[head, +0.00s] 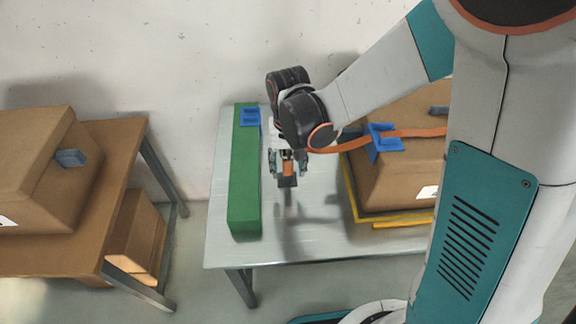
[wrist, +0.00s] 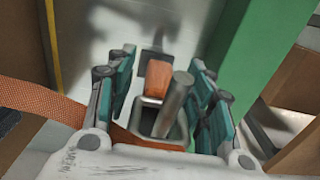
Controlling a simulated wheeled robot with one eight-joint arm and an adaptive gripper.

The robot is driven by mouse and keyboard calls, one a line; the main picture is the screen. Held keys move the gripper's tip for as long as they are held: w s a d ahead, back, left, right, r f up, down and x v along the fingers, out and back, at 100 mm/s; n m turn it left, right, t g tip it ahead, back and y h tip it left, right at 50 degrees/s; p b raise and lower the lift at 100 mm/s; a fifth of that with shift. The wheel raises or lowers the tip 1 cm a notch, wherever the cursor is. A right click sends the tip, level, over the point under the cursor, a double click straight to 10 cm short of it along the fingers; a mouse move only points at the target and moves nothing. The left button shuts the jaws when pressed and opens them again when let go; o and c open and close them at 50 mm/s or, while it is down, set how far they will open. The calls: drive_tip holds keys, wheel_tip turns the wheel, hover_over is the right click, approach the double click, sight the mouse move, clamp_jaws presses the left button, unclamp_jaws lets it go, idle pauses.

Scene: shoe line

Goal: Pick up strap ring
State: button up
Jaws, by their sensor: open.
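My gripper (head: 289,166) is open above the grey table, with its fingers pointing down. In the wrist view the open fingers of my gripper (wrist: 164,72) stand left and right of an orange strap end (wrist: 158,78) and a grey metal ring (wrist: 150,118). A round metal bar (wrist: 178,96) slants beside the ring. The orange strap (head: 418,133) runs from the box toward my gripper. Its end (head: 289,168) shows between the fingers, with a dark piece below it. Whether the fingers touch the ring cannot be told.
A green beam (head: 243,185) with a blue clip (head: 251,117) lies left of my gripper on the grey table (head: 290,248). A cardboard box (head: 385,190) with a blue bracket (head: 384,143) stands right, on a yellow-edged base. A brown table (head: 85,245) with a box is far left.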

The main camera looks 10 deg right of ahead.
clamp_jaws()
drive_tip(key=shift+r, duration=0.2)
